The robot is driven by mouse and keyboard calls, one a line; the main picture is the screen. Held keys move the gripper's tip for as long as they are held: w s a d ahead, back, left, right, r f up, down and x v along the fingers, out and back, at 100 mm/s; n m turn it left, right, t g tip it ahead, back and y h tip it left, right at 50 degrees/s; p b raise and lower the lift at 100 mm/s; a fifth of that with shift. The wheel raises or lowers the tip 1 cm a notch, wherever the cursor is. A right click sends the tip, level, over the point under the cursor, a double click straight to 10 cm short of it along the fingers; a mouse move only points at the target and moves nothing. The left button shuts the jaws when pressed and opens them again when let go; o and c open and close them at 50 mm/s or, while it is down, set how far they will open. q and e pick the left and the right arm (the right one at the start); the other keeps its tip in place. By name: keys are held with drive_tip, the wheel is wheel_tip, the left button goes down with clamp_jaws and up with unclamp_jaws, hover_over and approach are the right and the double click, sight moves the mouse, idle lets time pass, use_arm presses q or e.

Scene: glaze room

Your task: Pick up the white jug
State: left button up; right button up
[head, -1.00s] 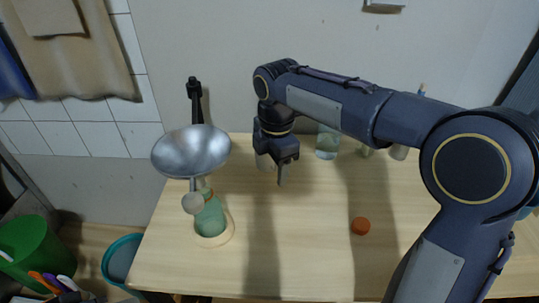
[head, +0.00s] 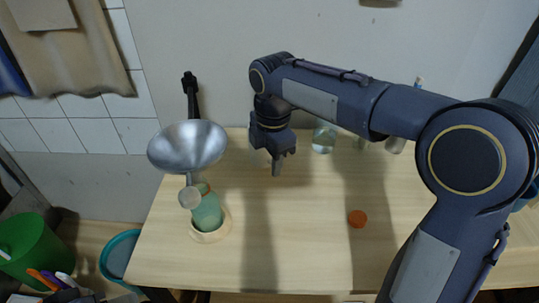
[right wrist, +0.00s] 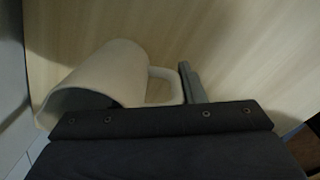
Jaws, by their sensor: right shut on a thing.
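The white jug (right wrist: 105,75) shows in the right wrist view, lying across the picture with its dark open mouth at the lower left and its handle (right wrist: 165,84) at the right. My right gripper (head: 277,165) is shut on the jug at its handle side; a grey finger (right wrist: 192,82) shows beside the handle, and the dark gripper body covers the jug's lower part. In the head view the gripper points down over the back of the table and hides nearly all of the jug. I cannot tell whether the jug touches the table. My left gripper is not in view.
An orange cap (head: 357,218) lies right of centre. A glass jar (head: 323,141) stands at the back, under my right arm. The front middle of the table (head: 290,255) is clear.

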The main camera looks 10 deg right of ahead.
drive_tip(key=shift+r+p, duration=0.3)
drive_tip(key=shift+r, duration=0.75)
drive_tip(key=shift+s+a+r+p, duration=0.15)
drive_tip(key=shift+s+r+p, duration=0.1)
drive_tip(key=shift+s+r, duration=1.8)
drive_tip(key=shift+s+a+r+p, duration=0.25)
drive_tip(key=shift+s+r, duration=1.3)
drive_tip(key=shift+s, duration=1)
drive_tip(key=shift+s+a+r+p, duration=0.1)
drive_tip(key=shift+s+r+p, duration=0.15)
drive_tip(key=shift+s+r, duration=1.8)
drive_tip(key=shift+s+f, duration=0.25)
drive_tip(key=shift+s, duration=0.05)
